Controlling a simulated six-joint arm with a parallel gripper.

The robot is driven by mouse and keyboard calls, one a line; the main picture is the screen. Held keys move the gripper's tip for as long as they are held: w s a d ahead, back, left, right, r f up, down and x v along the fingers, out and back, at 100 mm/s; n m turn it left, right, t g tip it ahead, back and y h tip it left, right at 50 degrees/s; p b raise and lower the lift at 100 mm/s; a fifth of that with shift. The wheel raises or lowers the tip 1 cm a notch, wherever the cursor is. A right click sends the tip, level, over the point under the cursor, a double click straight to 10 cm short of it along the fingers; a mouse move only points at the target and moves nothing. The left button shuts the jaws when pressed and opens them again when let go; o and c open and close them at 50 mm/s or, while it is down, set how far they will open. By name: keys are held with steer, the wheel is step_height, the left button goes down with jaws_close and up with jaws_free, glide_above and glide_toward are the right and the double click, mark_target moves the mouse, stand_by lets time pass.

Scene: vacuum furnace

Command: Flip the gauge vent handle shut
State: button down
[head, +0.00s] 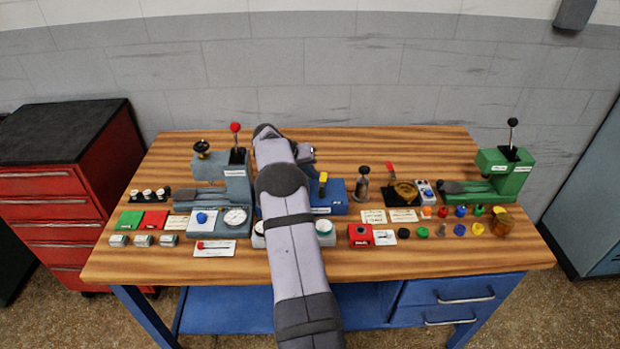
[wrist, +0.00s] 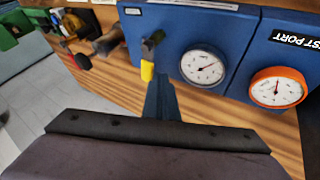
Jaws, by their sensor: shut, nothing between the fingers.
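A blue gauge unit stands at the middle of the bench, partly hidden by my arm in the head view (head: 334,196); its front panel fills the top of the wrist view (wrist: 165,22). A small yellow-tipped handle (wrist: 147,71), on a dark stem, sticks out from the panel left of a white gauge (wrist: 202,66). It also shows in the head view (head: 323,183). I take it for the vent handle; its label is not readable. My gripper (wrist: 161,82) is shut and empty, its fingertips just right of the yellow tip; contact cannot be told. The head view hides the fingers.
An orange-rimmed gauge (wrist: 277,88) sits at the right of the panel, below a label ending "ST PORT". A grey-blue press (head: 222,190) stands left of my arm and a green press (head: 500,178) at the far right. Several small caps crowd the right side.

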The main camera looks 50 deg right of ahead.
mark_target(325, 176)
steer(key=shift+s+d+f+b, duration=0.1)
steer(key=shift+s+d+b, duration=0.1)
steer(key=shift+d+b, duration=0.45)
steer(key=shift+s+d+f+b, duration=0.1)
steer(key=shift+s+d+b, duration=0.2)
steer(key=shift+b, duration=0.55)
steer(key=shift+s+d+r+b, duration=0.15)
steer(key=shift+s+d+b, duration=0.35)
steer(key=shift+d, duration=0.1)
steer(key=shift+s+d, duration=0.1)
steer(key=shift+s, duration=0.05)
steer(key=shift+s+d, duration=0.1)
steer(key=shift+s, duration=0.05)
steer(key=shift+r, duration=0.1)
steer(key=b+v, duration=0.2)
steer(key=v, duration=0.5)
stand_by(0.6)
